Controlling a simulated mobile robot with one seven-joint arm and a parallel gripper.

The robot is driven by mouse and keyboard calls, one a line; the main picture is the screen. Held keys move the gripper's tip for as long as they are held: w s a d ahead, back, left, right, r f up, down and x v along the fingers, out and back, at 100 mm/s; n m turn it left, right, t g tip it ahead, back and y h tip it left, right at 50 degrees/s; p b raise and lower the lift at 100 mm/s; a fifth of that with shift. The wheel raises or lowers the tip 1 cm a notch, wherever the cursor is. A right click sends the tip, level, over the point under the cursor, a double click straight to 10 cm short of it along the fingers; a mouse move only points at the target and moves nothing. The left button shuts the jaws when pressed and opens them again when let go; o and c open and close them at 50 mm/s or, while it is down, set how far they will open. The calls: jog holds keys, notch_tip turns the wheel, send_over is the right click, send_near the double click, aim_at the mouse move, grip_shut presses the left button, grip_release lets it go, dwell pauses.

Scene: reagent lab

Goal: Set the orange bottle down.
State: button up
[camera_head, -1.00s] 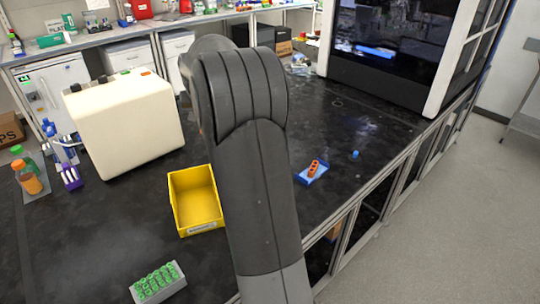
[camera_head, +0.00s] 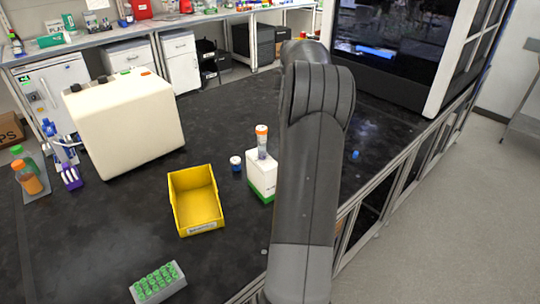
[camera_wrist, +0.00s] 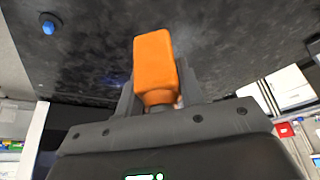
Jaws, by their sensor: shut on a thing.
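The orange bottle (camera_wrist: 155,65) is in my gripper (camera_wrist: 159,97) in the wrist view, between the two dark fingers. The fingers are shut on its narrower end. Dark worktop lies beyond it in that view; I cannot tell whether the bottle touches it. In the head view my arm hides the gripper and the held bottle.
A white box (camera_head: 261,178) with an orange-capped tube (camera_head: 262,143) stands left of my arm, beside a small white-and-blue jar (camera_head: 236,163). A yellow bin (camera_head: 195,200), green-capped tube rack (camera_head: 158,283) and cream machine (camera_head: 125,122) stand farther left. A blue cap (camera_head: 355,154) lies right.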

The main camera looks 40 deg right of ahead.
notch_tip(320, 180, down, 11)
jog(key=s+d, duration=0.2)
jog(key=d, duration=0.1)
jog(key=w+a+f, duration=0.1)
jog(key=w+f, duration=0.1)
jog(key=w, duration=0.1)
jog(key=w+a+f, duration=0.2)
jog(key=w, duration=0.2)
jog(key=w+a+f, duration=0.1)
jog(key=w+f, duration=0.2)
jog(key=w, duration=0.1)
jog(key=shift+a+f, duration=0.1)
jog(key=shift+a, duration=0.1)
jog(key=shift+f, duration=1.9)
jog(key=shift+f, duration=0.15)
jog(key=o, duration=1)
jog(key=shift+o, duration=0.2)
